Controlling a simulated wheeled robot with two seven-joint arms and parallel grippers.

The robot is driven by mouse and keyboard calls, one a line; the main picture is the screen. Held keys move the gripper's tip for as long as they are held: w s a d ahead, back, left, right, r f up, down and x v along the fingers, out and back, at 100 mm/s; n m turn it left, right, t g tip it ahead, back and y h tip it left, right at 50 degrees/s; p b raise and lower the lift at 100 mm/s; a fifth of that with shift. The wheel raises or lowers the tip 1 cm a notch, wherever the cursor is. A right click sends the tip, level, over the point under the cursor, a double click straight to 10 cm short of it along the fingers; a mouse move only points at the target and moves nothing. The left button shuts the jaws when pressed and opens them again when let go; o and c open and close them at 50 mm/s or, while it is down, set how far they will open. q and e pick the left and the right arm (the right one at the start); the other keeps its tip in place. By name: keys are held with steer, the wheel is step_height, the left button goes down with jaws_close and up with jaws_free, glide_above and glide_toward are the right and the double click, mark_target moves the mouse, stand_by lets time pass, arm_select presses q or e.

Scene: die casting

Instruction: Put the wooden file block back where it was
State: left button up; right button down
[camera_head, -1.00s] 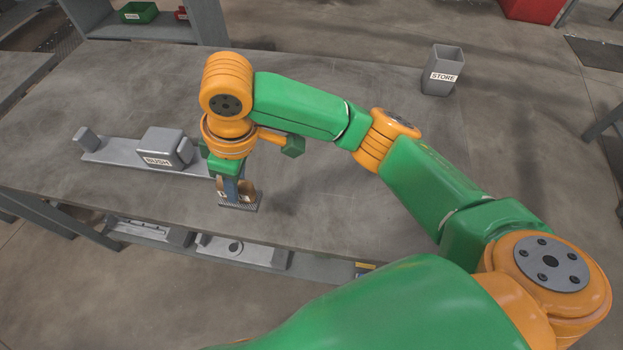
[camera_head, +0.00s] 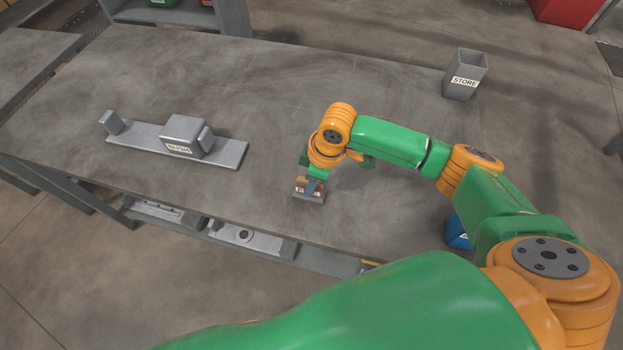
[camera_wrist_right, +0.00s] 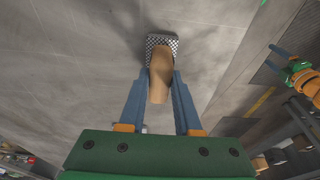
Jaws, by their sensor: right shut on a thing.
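My right gripper (camera_head: 311,184) is shut on the wooden file block (camera_head: 309,196), near the front edge of the table. In the right wrist view the block (camera_wrist_right: 160,76) is a tan wooden piece between the two blue fingers (camera_wrist_right: 160,100), with a black-and-white checkered base at its far end. I cannot tell whether the base touches the tabletop. A green and orange part at the right of the wrist view looks like my left gripper (camera_wrist_right: 288,60); its jaw state is unclear.
A grey fixture labelled BUSH (camera_head: 184,136) lies on the table (camera_head: 260,90) to the left. A grey STORE bin (camera_head: 465,75) stands at the back right. A blue container (camera_head: 457,234) is partly hidden by my arm. Grey parts (camera_head: 245,236) lie on a lower shelf.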

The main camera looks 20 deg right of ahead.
steer(key=c, duration=0.6)
jaws_free()
steer(key=v, duration=1.2)
steer(key=shift+p, duration=0.3)
steer(key=shift+r, duration=0.1)
